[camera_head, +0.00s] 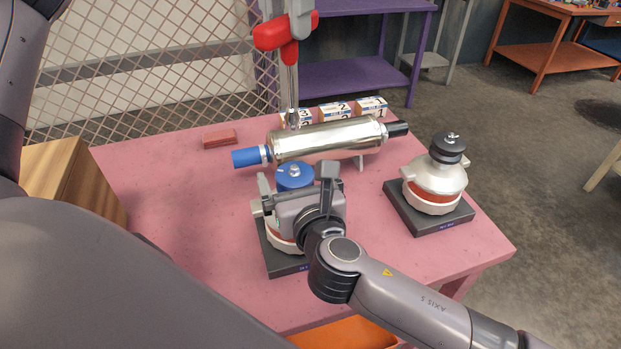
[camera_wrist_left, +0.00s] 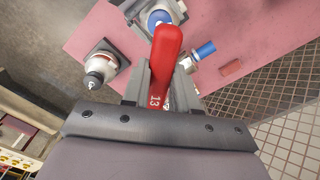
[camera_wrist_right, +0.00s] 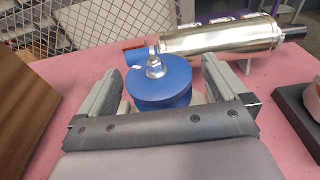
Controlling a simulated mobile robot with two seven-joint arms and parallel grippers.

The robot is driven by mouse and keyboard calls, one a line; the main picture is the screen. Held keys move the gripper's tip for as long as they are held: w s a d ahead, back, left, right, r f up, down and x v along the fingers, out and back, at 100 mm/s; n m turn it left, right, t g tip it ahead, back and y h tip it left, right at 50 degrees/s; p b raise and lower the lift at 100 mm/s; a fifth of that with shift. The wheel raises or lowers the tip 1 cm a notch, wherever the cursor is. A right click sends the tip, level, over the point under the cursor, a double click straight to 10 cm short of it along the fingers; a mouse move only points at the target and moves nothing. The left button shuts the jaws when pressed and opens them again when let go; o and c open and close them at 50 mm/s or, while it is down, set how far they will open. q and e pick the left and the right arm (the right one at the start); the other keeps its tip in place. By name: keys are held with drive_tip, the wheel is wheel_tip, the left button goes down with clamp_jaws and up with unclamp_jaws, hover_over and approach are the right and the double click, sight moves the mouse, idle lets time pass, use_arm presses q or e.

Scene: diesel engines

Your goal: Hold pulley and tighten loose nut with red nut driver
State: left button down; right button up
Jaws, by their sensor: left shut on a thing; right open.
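The blue pulley (camera_head: 294,178), with a silver nut (camera_wrist_right: 155,66) on top, sits on a pump-like unit on a dark base (camera_head: 283,262). My right gripper (camera_wrist_right: 165,95) is open, with one finger on each side of the pulley; I cannot tell if they touch it. In the head view my right gripper (camera_head: 300,195) partly hides the unit. My left gripper (camera_head: 290,28) is shut on the red nut driver (camera_head: 272,34), whose red handle (camera_wrist_left: 166,55) is marked 13. Its shaft hangs about upright, with the tip above the pulley in the picture and apart from the nut.
A silver cylinder (camera_head: 325,141) with blue and black ends lies behind the pulley. A second unit with a black pulley (camera_head: 448,148) stands right. White boxes (camera_head: 335,111) and a red block (camera_head: 220,139) are at the back. A wooden block (camera_head: 70,175) is left, an orange bin (camera_head: 345,332) in front.

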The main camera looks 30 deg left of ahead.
drive_tip(key=v, duration=1)
drive_tip(key=shift+d+f, duration=0.1)
